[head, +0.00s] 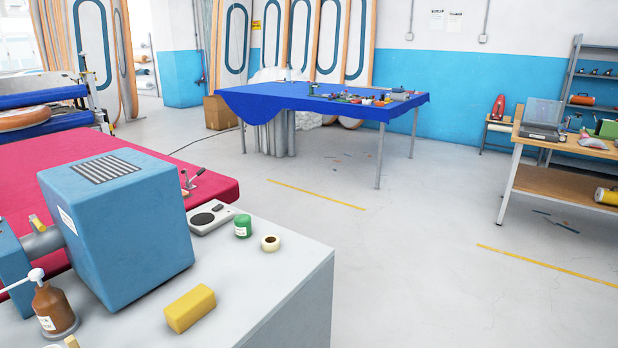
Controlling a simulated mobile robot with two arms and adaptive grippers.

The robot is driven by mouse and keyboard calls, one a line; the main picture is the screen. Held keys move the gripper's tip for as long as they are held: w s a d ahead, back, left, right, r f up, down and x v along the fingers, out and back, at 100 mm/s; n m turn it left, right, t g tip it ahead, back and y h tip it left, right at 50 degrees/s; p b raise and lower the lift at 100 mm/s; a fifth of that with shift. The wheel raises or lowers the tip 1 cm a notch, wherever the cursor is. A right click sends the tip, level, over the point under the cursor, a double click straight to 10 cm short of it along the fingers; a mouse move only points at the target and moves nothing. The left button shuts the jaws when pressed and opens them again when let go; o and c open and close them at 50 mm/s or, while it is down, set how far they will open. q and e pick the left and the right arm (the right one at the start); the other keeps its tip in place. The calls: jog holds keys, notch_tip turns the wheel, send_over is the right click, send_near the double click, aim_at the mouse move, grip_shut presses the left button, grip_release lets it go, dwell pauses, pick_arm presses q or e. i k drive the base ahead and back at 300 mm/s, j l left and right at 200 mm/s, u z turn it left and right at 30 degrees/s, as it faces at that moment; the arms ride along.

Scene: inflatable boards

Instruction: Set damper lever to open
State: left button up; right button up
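A blue box-shaped unit (120,230) with a dark slatted grille on top stands on a light grey bench at the lower left. A grey round duct (42,243) joins its left side to another blue part (10,265). A small yellow lever (37,222) stands up from the duct, tilted; it looks like the damper lever. Whether its position is open or closed I cannot tell. Neither of my grippers shows in the head view.
On the grey bench top (270,300) are a yellow block (190,308), a green-lidded jar (243,226), a tape roll (270,243), a grey device (212,217) and a brown pump bottle (54,308). A red-topped table (60,170) lies behind. Open floor (420,260) is to the right.

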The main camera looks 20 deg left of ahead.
aim_at(41, 227)
jog(key=i+u, duration=0.15)
jog(key=u, duration=0.3)
jog(key=i+u, duration=0.15)
jog(key=u, duration=0.3)
jog(key=i+u, duration=0.15)
jog(key=u, duration=0.3)
jog(key=i+l+u, duration=0.15)
jog(key=u, duration=0.3)
jog(key=i+l+u, duration=0.1)
jog(key=u, duration=0.2)
jog(key=i+l+u, duration=0.15)
jog(key=u, duration=0.15)
jog(key=k+j+u, duration=0.1)
jog(key=j, duration=0.3)
jog(key=j+u, duration=0.1)
jog(key=j, duration=0.35)
